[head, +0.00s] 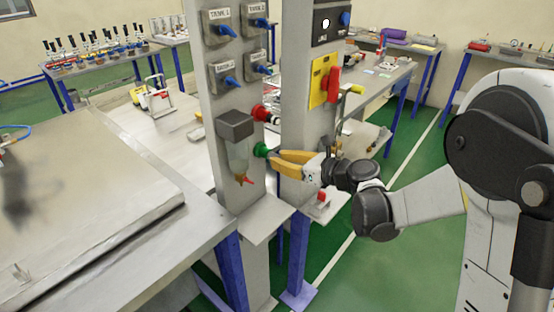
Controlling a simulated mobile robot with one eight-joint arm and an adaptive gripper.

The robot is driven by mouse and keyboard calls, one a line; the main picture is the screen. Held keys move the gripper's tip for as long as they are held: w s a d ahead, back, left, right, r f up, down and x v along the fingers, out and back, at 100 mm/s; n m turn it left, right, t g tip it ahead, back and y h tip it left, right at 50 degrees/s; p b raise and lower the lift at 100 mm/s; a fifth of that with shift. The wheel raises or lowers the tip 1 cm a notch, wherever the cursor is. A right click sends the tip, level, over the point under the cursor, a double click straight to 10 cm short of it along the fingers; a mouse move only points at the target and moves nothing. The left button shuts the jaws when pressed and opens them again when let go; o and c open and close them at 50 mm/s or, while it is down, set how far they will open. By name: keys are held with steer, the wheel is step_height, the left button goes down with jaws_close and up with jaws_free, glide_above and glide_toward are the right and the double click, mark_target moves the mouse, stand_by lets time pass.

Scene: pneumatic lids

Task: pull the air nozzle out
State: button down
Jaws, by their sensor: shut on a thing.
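My gripper (272,156), with yellow fingers, reaches in from the right and is shut on a small green-ended piece (261,149), which looks like the air nozzle. The piece is beside a clear filter bowl (238,160) with a grey cap on the left upright post. The fingers hide part of the piece, and I cannot tell how deep it sits in its fitting. A similar red-ended piece (260,113) sits just above, apart from the fingers.
The grey left post (205,95) carries several blue levers with tank labels. The right post (300,100) holds a yellow plate with a red handle (334,84). A metal bench (85,215) fills the left front. Green floor (405,150) is free at right.

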steer(key=shift+f+v, duration=0.2)
steer(key=shift+v, duration=0.6)
steer(key=shift+f+v, duration=0.15)
steer(key=shift+v, duration=0.6)
steer(key=shift+d, duration=0.1)
steer(key=s+d+r+p, duration=0.3)
steer(key=d+r+p, duration=0.1)
steer(key=r, duration=0.3)
steer(key=shift+r+p, duration=0.25)
steer(key=shift+p, duration=0.25)
